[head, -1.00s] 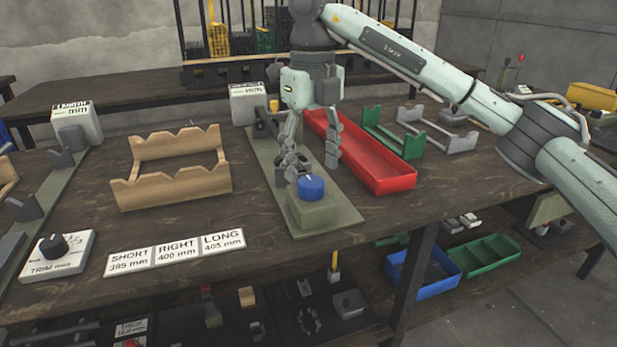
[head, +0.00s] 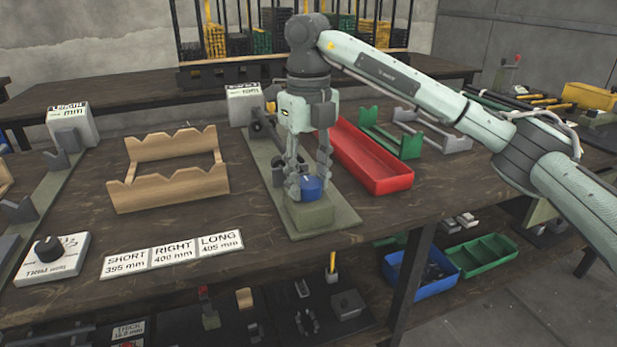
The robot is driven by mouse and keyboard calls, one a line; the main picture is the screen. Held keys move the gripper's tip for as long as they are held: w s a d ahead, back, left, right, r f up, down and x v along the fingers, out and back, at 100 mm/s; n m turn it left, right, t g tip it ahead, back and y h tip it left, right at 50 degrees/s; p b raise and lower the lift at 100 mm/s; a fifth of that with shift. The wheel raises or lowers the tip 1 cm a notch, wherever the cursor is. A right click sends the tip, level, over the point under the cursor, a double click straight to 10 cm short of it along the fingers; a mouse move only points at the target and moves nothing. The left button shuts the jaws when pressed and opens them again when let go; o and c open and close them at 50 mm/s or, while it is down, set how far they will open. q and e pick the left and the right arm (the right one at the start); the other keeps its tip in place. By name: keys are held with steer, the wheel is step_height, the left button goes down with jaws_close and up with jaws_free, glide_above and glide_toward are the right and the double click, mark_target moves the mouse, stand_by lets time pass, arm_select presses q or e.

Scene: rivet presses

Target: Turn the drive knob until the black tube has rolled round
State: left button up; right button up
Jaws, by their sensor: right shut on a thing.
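The blue drive knob (head: 311,188) sits on a green-grey block (head: 311,214) at the front end of a long green base plate (head: 345,218), right of the table's middle. My right gripper (head: 309,187) points down over the knob and is shut on it, one finger on each side. A white line shows on the knob's top. I cannot make out the black tube; dark roller parts (head: 262,135) show farther back on the plate, partly hidden by the gripper. My left gripper is not in view.
A red tray (head: 372,165) stands close right of the plate, with green (head: 392,133) and grey racks beyond. A wooden rack (head: 168,190) stands left. White SHORT, RIGHT and LONG cards (head: 174,254) and a TRIM dial (head: 48,256) lie in front. Bare tabletop lies between rack and plate.

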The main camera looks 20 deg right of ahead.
mark_target(308, 182)
steer(key=n, duration=0.4)
steer(key=shift+n, duration=0.4)
steer(key=o, duration=1.2)
steer(key=shift+c, duration=0.2)
step_height(308, 182, up, 12)
